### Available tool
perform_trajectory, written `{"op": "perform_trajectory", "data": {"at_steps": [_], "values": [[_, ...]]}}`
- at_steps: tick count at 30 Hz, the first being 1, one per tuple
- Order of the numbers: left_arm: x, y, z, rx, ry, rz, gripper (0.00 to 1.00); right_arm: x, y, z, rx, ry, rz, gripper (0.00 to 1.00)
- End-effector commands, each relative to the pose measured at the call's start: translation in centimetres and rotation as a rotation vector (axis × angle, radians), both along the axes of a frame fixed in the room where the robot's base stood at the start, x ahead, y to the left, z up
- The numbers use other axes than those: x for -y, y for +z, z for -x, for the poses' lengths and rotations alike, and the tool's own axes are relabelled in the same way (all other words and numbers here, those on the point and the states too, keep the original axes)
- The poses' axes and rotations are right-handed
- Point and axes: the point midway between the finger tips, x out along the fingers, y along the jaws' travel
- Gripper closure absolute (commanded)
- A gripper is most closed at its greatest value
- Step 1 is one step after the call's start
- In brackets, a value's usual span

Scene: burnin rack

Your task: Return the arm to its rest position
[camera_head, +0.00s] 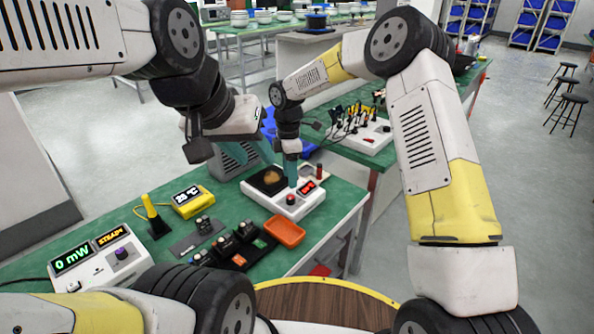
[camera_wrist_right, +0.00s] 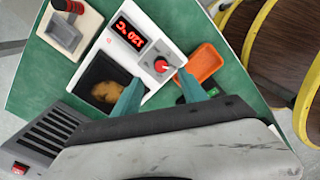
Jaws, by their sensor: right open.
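My right gripper (camera_head: 291,183) hangs above the green bench, beside the white heater unit (camera_head: 313,199) in the head view. Its teal fingers (camera_wrist_right: 160,92) are apart with nothing between them in the right wrist view. One finger overlaps the heater's dark plate (camera_wrist_right: 92,73), which holds a brownish-gold round patch. The heater's display reads 120 °C beside a red knob (camera_wrist_right: 161,66). My left gripper (camera_head: 245,153) is higher, left of the right one, in front of a grey vented box. Its teal fingers are partly hidden, and I cannot tell their opening.
An orange tray (camera_head: 285,230) lies near the bench's front edge. A power meter (camera_head: 97,263), a yellow thermometer box (camera_head: 192,201) and small black fixtures (camera_head: 236,248) stand to the left. A white board with probes (camera_head: 362,135) is on the back bench.

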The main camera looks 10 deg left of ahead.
Motion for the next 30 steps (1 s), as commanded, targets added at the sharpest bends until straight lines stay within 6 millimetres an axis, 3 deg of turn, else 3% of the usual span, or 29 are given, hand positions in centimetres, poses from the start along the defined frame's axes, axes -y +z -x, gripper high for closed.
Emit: {"op": "perform_trajectory", "data": {"at_steps": [10, 13, 20, 24, 30], "values": [[0.0, 0.0, 0.0, 0.000, 0.000, 0.000, 0.64, 0.1, 0.3, 0.0, 0.001, -0.005, 0.000, 0.50], [0.0, 0.0, 0.0, 0.000, 0.000, 0.000, 0.64, 1.0, 1.8, 0.0, 0.018, -0.045, -0.001, 0.50], [0.0, 0.0, 0.0, 0.000, 0.000, 0.000, 0.64, 6.8, 10.0, 1.9, 0.114, -0.332, -0.022, 0.50], [0.0, 0.0, 0.0, 0.000, 0.000, 0.000, 0.64, 11.1, 14.9, 4.6, 0.171, -0.565, -0.058, 0.50], [0.0, 0.0, 0.0, 0.000, 0.000, 0.000, 0.64, 16.9, 20.1, 9.6, 0.238, -0.913, -0.145, 0.50]]}}
